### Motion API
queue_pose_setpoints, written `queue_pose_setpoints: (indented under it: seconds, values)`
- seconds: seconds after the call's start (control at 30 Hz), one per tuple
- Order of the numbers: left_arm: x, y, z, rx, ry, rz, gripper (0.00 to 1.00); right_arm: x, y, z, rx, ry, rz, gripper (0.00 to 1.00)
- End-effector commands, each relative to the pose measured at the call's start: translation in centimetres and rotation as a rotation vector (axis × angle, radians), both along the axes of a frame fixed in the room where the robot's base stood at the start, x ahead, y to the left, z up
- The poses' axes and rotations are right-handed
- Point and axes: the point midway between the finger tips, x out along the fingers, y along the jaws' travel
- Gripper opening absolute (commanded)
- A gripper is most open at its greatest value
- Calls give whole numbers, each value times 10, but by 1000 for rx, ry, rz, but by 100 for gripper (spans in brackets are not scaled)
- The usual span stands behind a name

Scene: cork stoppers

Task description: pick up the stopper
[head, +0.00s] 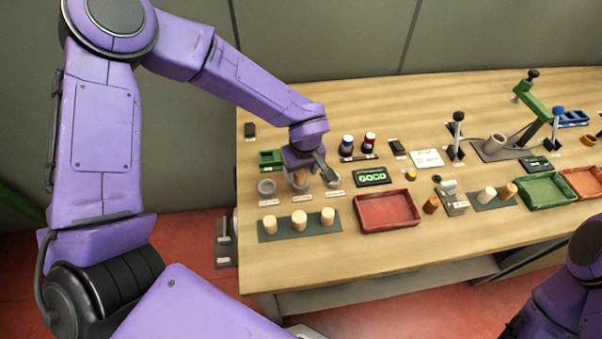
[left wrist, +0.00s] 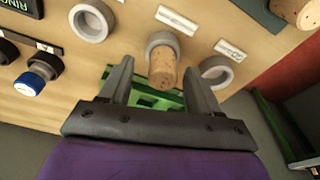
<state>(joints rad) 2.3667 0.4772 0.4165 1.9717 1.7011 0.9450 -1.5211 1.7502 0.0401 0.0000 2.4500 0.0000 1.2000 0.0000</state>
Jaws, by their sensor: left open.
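A brown cork stopper (left wrist: 162,70) stands in the middle one of three grey rings, and this middle ring (left wrist: 166,38) shows around its base in the left wrist view. In the head view the stopper (head: 300,176) is partly hidden by my left gripper (head: 311,173), which is low over the rings. In the left wrist view my left gripper (left wrist: 159,72) is open, with one finger on each side of the stopper. I see a gap on both sides. My right gripper is out of view.
Empty rings (head: 267,187) (head: 332,179) flank the middle one. Three pale stoppers stand on a dark mat (head: 285,233) in front. A red tray (head: 388,210) lies to the right, and a green box (head: 268,157) sits behind the rings.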

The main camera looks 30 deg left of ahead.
Motion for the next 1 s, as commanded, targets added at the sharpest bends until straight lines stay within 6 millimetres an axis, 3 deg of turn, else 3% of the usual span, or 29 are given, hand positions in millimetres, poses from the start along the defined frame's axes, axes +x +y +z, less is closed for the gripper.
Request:
queue_pose_setpoints:
  seconds: [0.1, 0.3, 0.47, 0.5, 0.83, 1.0]
  values:
    - [1, 2, -10, -1, -1, 1, 62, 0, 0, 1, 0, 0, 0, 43]
    - [1, 2, -11, -1, -2, 1, 59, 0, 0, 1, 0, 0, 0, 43]
    - [1, 2, -11, -1, -1, 1, 7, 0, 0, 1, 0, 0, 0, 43]
    - [1, 2, -11, -1, -1, 1, 4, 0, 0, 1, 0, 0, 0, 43]
    - [1, 2, -10, -1, -1, 2, 0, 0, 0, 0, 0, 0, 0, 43]
    - [2, 2, 5, -2, -4, 3, 0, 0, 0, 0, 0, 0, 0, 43]
